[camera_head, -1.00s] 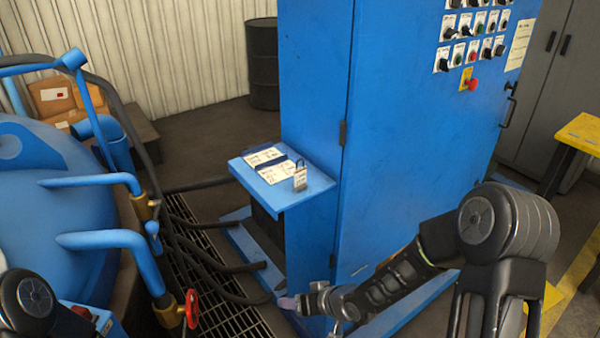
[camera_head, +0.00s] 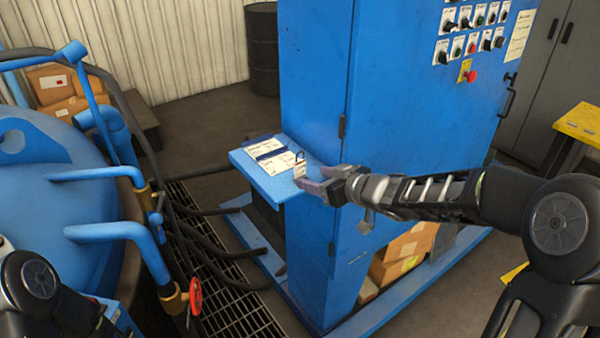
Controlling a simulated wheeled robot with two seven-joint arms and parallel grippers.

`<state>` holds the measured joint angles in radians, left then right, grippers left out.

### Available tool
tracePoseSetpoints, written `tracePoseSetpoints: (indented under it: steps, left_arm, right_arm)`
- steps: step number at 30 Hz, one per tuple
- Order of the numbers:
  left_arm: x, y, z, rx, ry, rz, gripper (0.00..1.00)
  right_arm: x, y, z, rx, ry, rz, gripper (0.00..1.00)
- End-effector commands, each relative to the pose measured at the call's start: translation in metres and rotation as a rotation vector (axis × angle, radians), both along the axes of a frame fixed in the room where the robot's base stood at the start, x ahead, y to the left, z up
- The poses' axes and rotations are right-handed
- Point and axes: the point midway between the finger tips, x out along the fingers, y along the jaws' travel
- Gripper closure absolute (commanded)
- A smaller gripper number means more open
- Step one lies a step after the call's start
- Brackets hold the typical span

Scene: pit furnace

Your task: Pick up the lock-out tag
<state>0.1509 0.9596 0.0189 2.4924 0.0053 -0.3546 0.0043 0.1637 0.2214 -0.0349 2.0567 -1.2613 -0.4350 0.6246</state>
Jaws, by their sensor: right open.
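The lock-out tag (camera_head: 299,169) is a small white tag with a dark loop on top. It stands near the right edge of a small blue shelf (camera_head: 262,182) on the side of the blue cabinet. My right gripper (camera_head: 306,180) is open at the shelf's right edge, its fingers pointing left close to the tag. The fingers partly overlap the tag's lower part in the picture; I cannot tell whether they touch it. Of my left arm only a dark joint shows at the lower left; its gripper is out of view.
White papers (camera_head: 265,149) lie on the shelf left of the tag. The tall blue cabinet (camera_head: 420,90) with switches stands behind my right forearm. A blue vessel (camera_head: 55,190) with pipes and a red valve wheel (camera_head: 195,296) is at left. Floor grating (camera_head: 235,300) lies between.

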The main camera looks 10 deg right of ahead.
Motion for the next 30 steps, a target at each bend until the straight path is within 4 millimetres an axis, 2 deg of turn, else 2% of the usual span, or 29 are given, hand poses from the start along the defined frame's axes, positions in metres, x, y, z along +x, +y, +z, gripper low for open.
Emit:
tracePoseSetpoints:
  steps: [11,21,30]
  left_arm:
    - [0.0,0.0,0.0,-0.001,0.0,0.0,0.51]
    - [0.0,0.0,0.001,0.0,0.0,0.0,0.51]
    - [0.0,0.0,0.001,0.0,0.0,0.0,0.51]
  right_arm:
    - [0.005,0.003,-0.002,0.0,0.0,0.0,0.42]
    - [0.042,0.02,-0.018,0.0,0.0,0.002,0.42]
    - [0.046,0.022,-0.02,0.0,-0.001,0.0,0.42]
